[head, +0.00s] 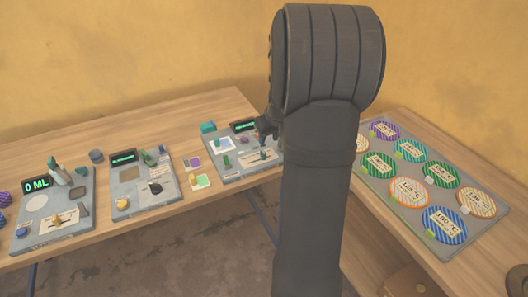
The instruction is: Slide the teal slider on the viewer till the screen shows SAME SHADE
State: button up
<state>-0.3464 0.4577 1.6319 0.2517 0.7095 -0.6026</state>
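The device that looks like the viewer is a grey panel (208,177) near the right end of the long table, partly behind my arm. Its small dark screen (243,126) shows green text too small to read. A small green knob (263,154) stands on a pale strip, and another green piece (227,161) is nearby. I cannot tell which is the teal slider. My gripper (267,128) is over the panel's right side, beside the screen; its fingers are mostly hidden by my arm.
A teal block (208,127) is at the panel's back left corner. Coloured cards (202,181) lie to its left. Two other grey devices (129,204) (84,226) stand further left. A grey tray (405,213) of labelled striped discs is on the right table.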

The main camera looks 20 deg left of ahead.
aim_at(264, 152)
jog(key=x, duration=1)
jog(key=shift+c, duration=0.2)
grip_shut()
